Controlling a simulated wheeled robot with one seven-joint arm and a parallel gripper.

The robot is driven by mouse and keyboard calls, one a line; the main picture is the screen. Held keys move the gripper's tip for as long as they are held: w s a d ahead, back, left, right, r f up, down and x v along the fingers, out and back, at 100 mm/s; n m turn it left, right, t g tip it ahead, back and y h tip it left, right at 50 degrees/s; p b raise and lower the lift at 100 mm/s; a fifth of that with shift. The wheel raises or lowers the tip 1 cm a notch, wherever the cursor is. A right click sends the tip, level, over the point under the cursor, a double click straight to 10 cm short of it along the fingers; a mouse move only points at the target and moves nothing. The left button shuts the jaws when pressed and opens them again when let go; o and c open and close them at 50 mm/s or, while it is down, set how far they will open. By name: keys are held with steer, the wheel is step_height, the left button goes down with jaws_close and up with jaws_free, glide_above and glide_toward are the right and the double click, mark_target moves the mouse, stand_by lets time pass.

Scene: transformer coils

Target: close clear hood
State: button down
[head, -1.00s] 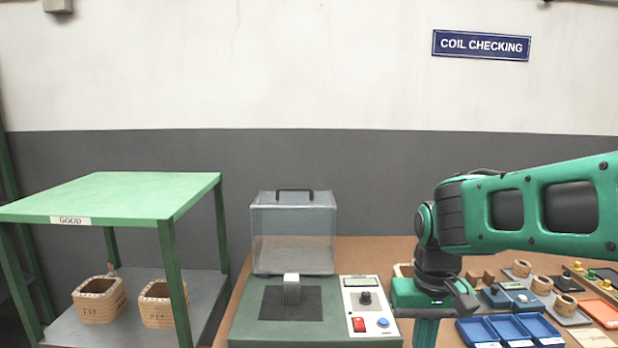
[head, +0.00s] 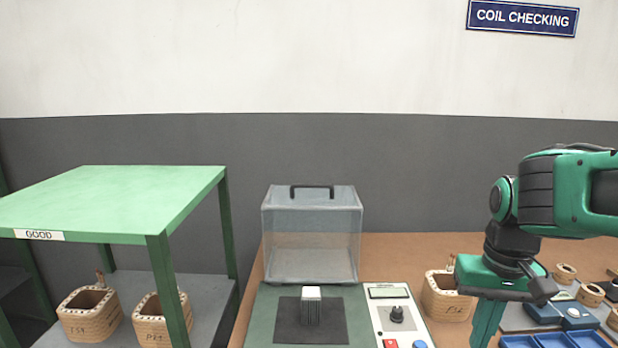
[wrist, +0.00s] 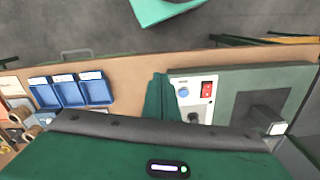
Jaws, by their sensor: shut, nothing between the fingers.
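The clear hood (head: 312,235) is a see-through box with a black handle (head: 312,188) on its upper edge. It stands raised at the back of the green tester (head: 262,325), behind the dark pad and the pale-topped core (head: 311,305), which is uncovered. My gripper (head: 487,328) is to the right of the tester in the head view, pointing down, with its tips near the lower edge of the picture. In the wrist view my gripper (wrist: 160,92) has its green fingers together and empty, beside the tester's control panel (wrist: 196,97). It is apart from the hood.
A wound coil (head: 445,297) stands on the brown bench between the tester and my arm. Blue trays (wrist: 70,92) and more coils lie farther right. The green GOOD rack (head: 120,200) stands left, with two coils on its lower shelf.

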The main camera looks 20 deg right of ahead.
steer(key=w+d+r+t+h, duration=0.1)
steer(key=w+r, duration=0.3)
steer(key=w, duration=0.4)
steer(key=w+d+r, duration=0.1)
steer(key=w+r, duration=0.4)
steer(key=w, duration=0.2)
step_height(320, 180, up, 16)
steer(key=n+t, duration=0.3)
steer(key=t, duration=0.1)
glide_above(310, 196)
steer(key=shift+h, duration=0.3)
steer(key=x, duration=0.9)
steer(key=shift+s+d+f, duration=0.15)
steer(key=shift+f, duration=0.3)
steer(key=s, duration=0.1)
steer(key=s+a, duration=0.1)
steer(key=shift+s, duration=0.25)
steer(key=shift+s+a+f, duration=0.15)
steer(key=shift+s+a, duration=0.05)
steer(key=shift+s, duration=0.45)
